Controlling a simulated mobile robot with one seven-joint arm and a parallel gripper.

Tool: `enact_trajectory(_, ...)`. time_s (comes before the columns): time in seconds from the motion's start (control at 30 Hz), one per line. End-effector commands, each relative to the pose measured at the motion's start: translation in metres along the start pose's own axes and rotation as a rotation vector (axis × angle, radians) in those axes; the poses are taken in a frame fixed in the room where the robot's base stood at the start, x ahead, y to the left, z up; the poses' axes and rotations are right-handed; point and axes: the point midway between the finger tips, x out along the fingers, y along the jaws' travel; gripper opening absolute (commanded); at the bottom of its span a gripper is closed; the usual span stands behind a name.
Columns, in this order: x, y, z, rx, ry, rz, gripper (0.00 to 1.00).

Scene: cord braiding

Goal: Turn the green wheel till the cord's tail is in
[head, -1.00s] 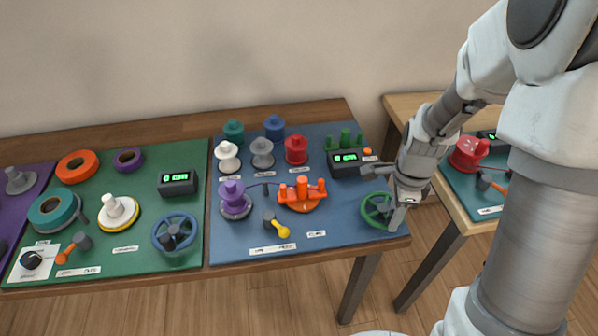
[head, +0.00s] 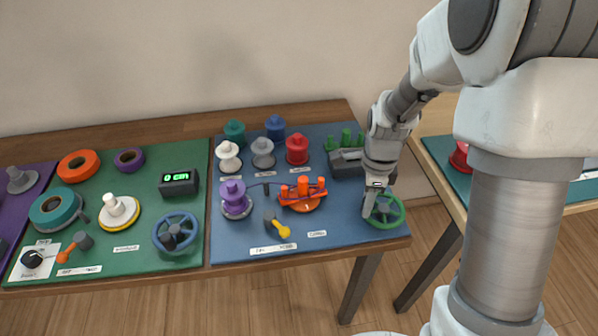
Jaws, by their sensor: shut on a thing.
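The green wheel (head: 398,216) lies at the right front corner of the blue mat. My gripper (head: 372,208) is shut on the left part of its rim. A purple spool (head: 234,193) stands at the left of the mat, and a dark cord (head: 262,184) runs from near it toward the orange braiding head (head: 303,206). The cord's tail is too small to make out. The counter box (head: 345,165) behind is partly covered by my arm, and its display is hidden.
White, grey and red spools (head: 297,150) stand behind the orange head. A yellow-knobbed lever (head: 283,231) is at the front of the blue mat (head: 330,222). A green mat (head: 130,250) with a blue wheel (head: 176,232) lies to the left. Another table (head: 440,185) stands at the right.

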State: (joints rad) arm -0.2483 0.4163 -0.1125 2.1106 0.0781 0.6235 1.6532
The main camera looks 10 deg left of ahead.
Motion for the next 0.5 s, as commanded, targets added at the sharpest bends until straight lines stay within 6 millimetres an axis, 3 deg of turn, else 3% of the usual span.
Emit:
enact_trajectory(0.23,-0.001,-0.036,0.001,-0.001,-0.003,-0.01,0.0)
enact_trajectory(0.5,-0.001,-0.062,-0.025,0.003,-0.003,-0.014,0.0)
